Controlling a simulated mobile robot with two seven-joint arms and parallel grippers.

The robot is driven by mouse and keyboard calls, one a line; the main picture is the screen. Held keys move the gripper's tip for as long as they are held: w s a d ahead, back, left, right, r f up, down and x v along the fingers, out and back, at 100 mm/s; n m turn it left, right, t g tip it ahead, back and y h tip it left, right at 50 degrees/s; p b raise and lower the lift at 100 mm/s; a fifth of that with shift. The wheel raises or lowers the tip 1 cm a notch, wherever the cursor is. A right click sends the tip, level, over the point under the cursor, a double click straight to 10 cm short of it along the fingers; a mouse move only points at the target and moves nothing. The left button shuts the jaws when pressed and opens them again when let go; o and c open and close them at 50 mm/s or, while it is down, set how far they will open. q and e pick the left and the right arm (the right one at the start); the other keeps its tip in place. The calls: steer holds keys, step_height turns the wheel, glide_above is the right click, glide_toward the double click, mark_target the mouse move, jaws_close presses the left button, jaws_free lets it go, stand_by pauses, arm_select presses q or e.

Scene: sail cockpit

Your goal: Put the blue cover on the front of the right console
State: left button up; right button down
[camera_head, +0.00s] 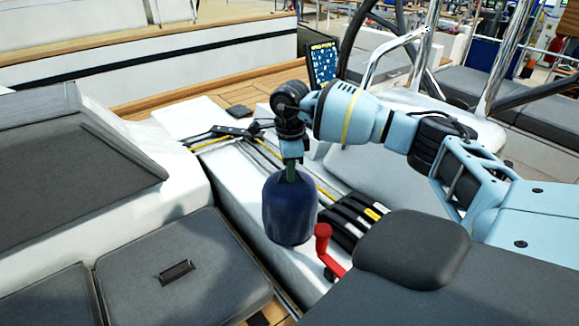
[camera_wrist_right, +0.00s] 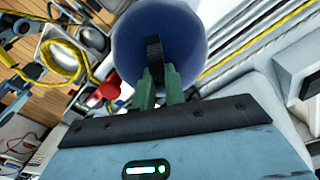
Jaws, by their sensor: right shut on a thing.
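The blue cover (camera_head: 290,212) is a dark blue rounded cup shape. It stands upright over the front part of the white right console (camera_head: 232,182). My right gripper (camera_head: 290,172) comes down from above and is shut on the top of the cover. In the right wrist view the green fingers of my right gripper (camera_wrist_right: 160,84) pinch a dark strap on the blue cover (camera_wrist_right: 190,45). I cannot tell whether the cover's lower edge touches the console, and what is under it is hidden. My left gripper is not in view.
A red handle (camera_head: 323,245) stands close to the right of the cover. Black rope clutches (camera_head: 352,218) lie behind it, with yellow and black ropes along the console. A grey seat cushion (camera_head: 180,270) is at the left. A steering wheel and a screen (camera_head: 322,62) are behind.

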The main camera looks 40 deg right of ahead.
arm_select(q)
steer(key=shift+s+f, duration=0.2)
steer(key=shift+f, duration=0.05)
arm_select(e)
steer(key=shift+f, duration=0.6)
stand_by(0.3)
steer(key=c, duration=1.4)
jaws_free()
steer(key=shift+o, duration=0.5)
steer(key=o, duration=0.4)
steer(key=shift+r+p, duration=1.55)
steer(key=shift+r, duration=3)
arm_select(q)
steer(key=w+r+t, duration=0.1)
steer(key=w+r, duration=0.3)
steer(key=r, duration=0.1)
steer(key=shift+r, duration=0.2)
